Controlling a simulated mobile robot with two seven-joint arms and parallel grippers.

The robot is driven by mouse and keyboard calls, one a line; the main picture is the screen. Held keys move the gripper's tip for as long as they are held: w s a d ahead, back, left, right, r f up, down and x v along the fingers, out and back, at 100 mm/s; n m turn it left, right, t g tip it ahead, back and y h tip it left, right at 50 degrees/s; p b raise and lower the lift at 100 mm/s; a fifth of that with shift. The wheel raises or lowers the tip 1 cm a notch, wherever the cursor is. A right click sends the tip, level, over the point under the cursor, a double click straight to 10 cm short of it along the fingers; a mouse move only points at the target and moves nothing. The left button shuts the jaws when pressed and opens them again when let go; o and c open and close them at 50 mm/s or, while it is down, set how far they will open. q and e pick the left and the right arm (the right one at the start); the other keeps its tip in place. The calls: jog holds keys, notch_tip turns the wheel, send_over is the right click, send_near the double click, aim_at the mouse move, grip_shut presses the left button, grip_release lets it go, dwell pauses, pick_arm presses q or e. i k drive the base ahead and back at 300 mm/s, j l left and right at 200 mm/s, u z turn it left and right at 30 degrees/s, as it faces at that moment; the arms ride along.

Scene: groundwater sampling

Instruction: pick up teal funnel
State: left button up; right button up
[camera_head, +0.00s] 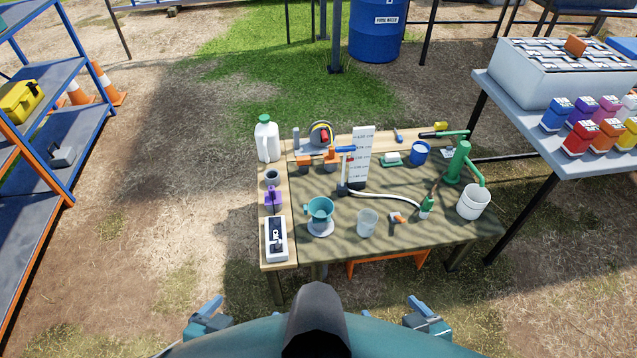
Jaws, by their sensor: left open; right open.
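The teal funnel (320,208) sits upright at the front left of the work table, on or in a white round base (320,229). My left gripper (210,308) is at the bottom of the view, left of the table and well short of the funnel. My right gripper (420,307) is at the bottom, right of the middle, also well short of the table. Both grippers are open and apart from every object. The lower part of the funnel is partly hidden by its bowl.
A clear beaker (367,223) stands right of the funnel, and a black-and-white case (276,239) lies to its left. A white scale board (362,156) stands behind. A green pump (456,165) and white bucket (473,202) are at the right. A blue shelf (60,165) stands far left.

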aim_at(320, 208)
jog(key=i+l+z, duration=0.1)
jog(key=i+z, duration=0.5)
jog(key=z, duration=0.15)
